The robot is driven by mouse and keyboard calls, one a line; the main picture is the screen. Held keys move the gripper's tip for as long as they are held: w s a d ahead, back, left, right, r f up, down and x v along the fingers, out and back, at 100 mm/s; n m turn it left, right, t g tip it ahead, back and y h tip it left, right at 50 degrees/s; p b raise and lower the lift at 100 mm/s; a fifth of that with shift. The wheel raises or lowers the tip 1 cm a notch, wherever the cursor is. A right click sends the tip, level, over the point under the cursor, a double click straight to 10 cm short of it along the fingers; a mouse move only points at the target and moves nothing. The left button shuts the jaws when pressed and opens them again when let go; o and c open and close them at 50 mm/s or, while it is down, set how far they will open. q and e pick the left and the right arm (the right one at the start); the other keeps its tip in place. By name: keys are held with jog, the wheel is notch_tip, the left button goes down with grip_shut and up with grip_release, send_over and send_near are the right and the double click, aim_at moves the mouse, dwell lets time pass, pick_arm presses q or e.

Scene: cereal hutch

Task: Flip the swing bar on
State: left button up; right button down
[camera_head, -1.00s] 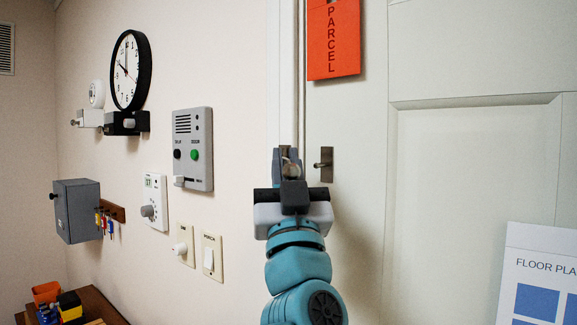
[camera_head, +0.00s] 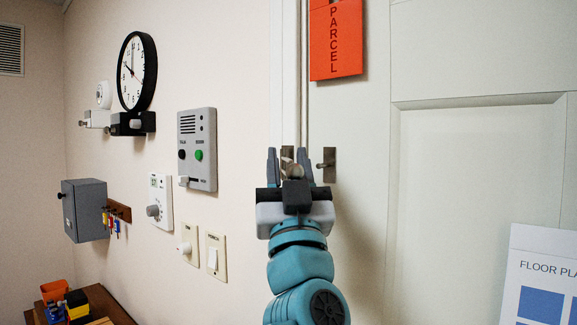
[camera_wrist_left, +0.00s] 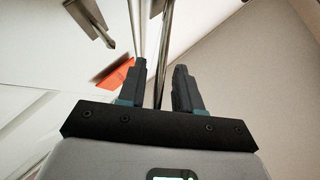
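The swing bar (camera_head: 294,171) is a metal piece on the door frame, seen end-on and mostly hidden by my left gripper (camera_head: 289,162). In the left wrist view the bar (camera_wrist_left: 163,55) is a long metal rod running between the two fingers of the gripper (camera_wrist_left: 161,80). The fingers are spread, with gaps beside the rod. A metal plate with a protruding stud (camera_head: 327,165) is on the door just right of the gripper; it also shows at the upper left of the left wrist view (camera_wrist_left: 93,20). My right gripper is not in view.
The pale door (camera_head: 360,120) carries an orange parcel tag (camera_head: 336,38) above the gripper and a floor plan sheet (camera_head: 540,275) at lower right. An intercom (camera_head: 197,150), light switch (camera_head: 215,257), thermostat (camera_head: 160,200) and clock (camera_head: 136,70) are on the left wall.

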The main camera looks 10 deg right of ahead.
pick_arm(q)
jog(key=b+v, duration=0.8)
jog(key=v, duration=0.8)
jog(key=shift+s+f, duration=0.1)
